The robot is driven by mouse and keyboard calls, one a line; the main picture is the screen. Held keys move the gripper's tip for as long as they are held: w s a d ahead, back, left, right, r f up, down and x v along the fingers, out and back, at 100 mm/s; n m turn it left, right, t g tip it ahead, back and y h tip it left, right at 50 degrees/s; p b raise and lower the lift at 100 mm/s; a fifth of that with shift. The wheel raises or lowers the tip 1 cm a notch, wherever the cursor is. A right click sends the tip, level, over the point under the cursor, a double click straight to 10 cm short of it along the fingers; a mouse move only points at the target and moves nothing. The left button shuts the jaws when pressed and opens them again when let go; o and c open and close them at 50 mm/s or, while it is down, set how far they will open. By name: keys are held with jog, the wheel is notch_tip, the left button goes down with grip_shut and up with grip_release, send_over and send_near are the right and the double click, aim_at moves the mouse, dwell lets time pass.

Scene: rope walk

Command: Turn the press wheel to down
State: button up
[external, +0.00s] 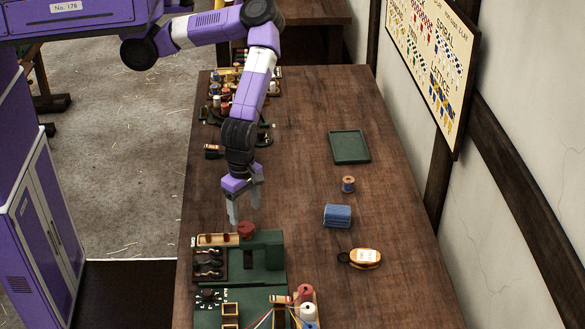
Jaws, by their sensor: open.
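A green press-like fixture (268,248) stands at the front left of the bench. A small red round part (246,230) sits at its top; it looks like the press wheel, but its up or down setting is too small to read. My gripper (244,206) points downward just above and behind the red part. Its two grey fingers are apart, with nothing visible between them, and it seems not to touch the wheel.
Beside the fixture is a rack of dark twisted pieces (208,264), with coloured spools (307,311) in front. A blue bundle (337,215), a small spool (348,184), an orange-and-white item (365,258) and a green tray (349,147) lie to the right. Bare bench separates them.

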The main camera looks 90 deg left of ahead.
aim_at(246, 227)
notch_tip(246, 227, down, 6)
jog(key=shift+r+p, duration=0.15)
jog(key=shift+p, duration=0.4)
jog(key=shift+c, duration=0.5)
jog(key=c, duration=1.3)
